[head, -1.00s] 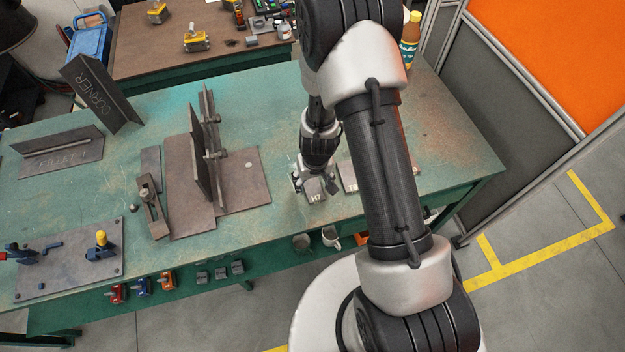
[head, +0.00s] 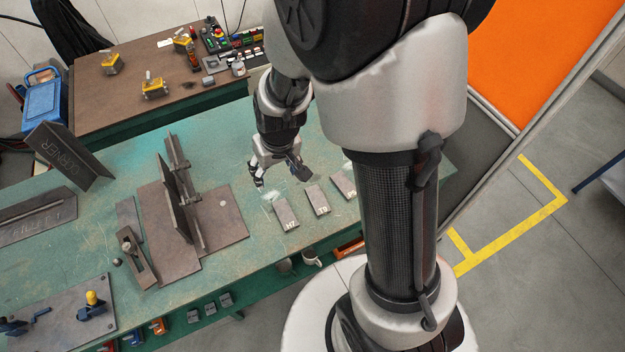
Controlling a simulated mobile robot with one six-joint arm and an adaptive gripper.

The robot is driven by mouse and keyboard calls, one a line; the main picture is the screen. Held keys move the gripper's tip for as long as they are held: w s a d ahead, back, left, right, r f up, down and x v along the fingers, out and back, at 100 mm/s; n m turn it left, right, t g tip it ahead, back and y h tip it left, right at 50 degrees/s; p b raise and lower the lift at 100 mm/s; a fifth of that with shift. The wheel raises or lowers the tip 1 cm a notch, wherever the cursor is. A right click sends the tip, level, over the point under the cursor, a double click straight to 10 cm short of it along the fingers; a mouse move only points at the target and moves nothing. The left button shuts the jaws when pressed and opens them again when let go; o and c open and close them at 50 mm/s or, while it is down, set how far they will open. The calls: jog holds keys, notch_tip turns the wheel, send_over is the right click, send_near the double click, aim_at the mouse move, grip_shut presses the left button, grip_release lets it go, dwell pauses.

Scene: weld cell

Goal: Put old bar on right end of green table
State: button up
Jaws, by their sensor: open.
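The green table (head: 100,215) runs across the view, and its right end is partly hidden behind my arm. My gripper (head: 278,178) is open above the table, just behind a row of small flat grey pieces. The front piece, marked H7 (head: 286,214), lies on the table, apart from my fingers. A middle piece (head: 318,199) and a third piece (head: 343,184) lie to its right; the third is partly covered by my arm. I cannot tell which piece is the old bar. I see nothing held between the fingers.
A steel fixture with upright plates (head: 178,200) stands left of my gripper. A clamp (head: 133,258) and an angled CORNER piece (head: 65,155) are further left. A brown bench (head: 130,85) stands behind. Mugs (head: 311,257) are below the front edge. An orange panel (head: 540,50) is at the right.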

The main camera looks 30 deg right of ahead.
jog(key=s+r+t, duration=0.1)
jog(key=s+r, duration=0.3)
jog(key=r, duration=0.4)
jog(key=s+r, duration=0.4)
jog(key=r, duration=0.3)
jog(key=s+d+r+t, duration=0.1)
jog(key=s+r, duration=0.4)
jog(key=s, duration=0.6)
jog(key=shift+r, duration=0.35)
